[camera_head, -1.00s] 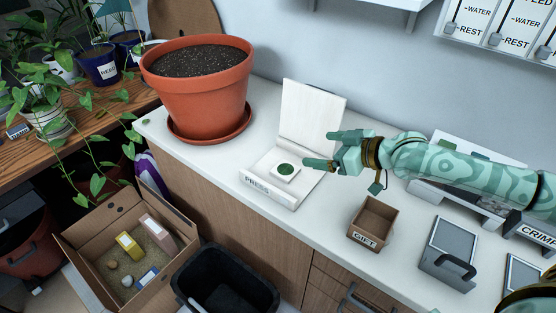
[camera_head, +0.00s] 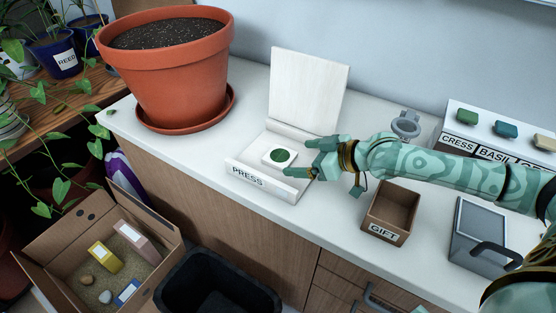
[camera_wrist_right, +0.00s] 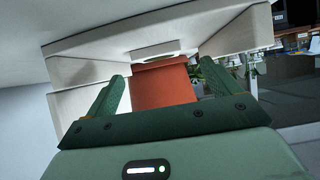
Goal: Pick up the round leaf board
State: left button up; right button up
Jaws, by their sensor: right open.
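The round leaf board (camera_head: 280,155) is a small white square with a round green leaf on top. It lies on the base of the white press (camera_head: 247,178), whose tall lid (camera_head: 308,85) stands open behind it. My right gripper (camera_head: 298,158) is open just to the right of the board, with its two fingers spread towards it and nothing held. In the right wrist view the open fingers (camera_wrist_right: 162,97) show with pale press surfaces beyond. My left gripper is not in view.
A large terracotta pot (camera_head: 168,75) of soil stands left of the press; it also shows in the right wrist view (camera_wrist_right: 163,86). The GIFT box (camera_head: 390,212) stands to the right. A cardboard box (camera_head: 60,245) and a black bin (camera_head: 215,285) stand below the counter.

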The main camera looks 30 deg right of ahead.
aim_at(281, 156)
jog(key=b+x, duration=0.3)
jog(key=x, duration=0.2)
jog(key=shift+w+f, duration=0.1)
jog(key=shift+w, duration=0.35)
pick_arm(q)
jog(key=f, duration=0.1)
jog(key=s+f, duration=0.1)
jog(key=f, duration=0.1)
pick_arm(e)
jog(key=shift+s, duration=0.1)
jog(key=c, duration=1.1)
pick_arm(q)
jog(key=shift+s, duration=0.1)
pick_arm(e)
jog(key=shift+o, duration=0.2)
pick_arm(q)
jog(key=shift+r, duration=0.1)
